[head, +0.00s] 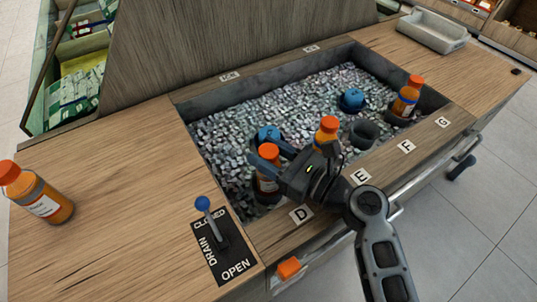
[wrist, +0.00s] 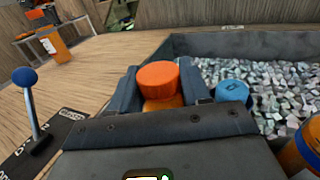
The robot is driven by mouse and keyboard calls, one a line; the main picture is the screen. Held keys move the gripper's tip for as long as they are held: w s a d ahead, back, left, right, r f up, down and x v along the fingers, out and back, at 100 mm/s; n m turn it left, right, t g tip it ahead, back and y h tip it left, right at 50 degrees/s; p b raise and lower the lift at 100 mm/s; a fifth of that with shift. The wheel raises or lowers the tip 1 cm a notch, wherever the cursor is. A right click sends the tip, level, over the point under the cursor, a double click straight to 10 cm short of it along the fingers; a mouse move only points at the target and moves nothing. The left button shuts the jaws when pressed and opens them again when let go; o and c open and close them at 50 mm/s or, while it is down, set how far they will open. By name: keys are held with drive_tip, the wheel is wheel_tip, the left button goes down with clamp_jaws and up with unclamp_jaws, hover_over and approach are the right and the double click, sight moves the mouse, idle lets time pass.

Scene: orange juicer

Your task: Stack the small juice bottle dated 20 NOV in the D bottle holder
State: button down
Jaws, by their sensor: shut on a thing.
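My gripper (head: 270,160) is shut on an orange-capped small juice bottle (head: 267,184) at the near left of the ice well. In the wrist view, its orange cap (wrist: 158,75) sits between the two fingers (wrist: 162,90). The bottle looks upright, with its lower part at the dark D bottle holder (head: 262,197), just behind the D label (head: 300,214). I cannot tell whether it rests fully on the holder's bottom. The date on its label is too small to read.
Another orange-capped bottle (head: 327,127) stands behind E, and one (head: 408,98) near G. An empty dark holder (head: 364,133) lies behind F. Blue caps (head: 269,133) (head: 352,98) show farther back. A bottle (head: 38,195) and the drain lever (head: 203,204) stand on the left counter.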

drive_tip(key=shift+f, duration=0.2)
drive_tip(key=c, duration=0.5)
unclamp_jaws()
drive_tip(key=shift+r, duration=0.35)
drive_tip(key=v, duration=1.2)
drive_tip(key=shift+p, duration=0.3)
drive_tip(key=shift+f, duration=0.1)
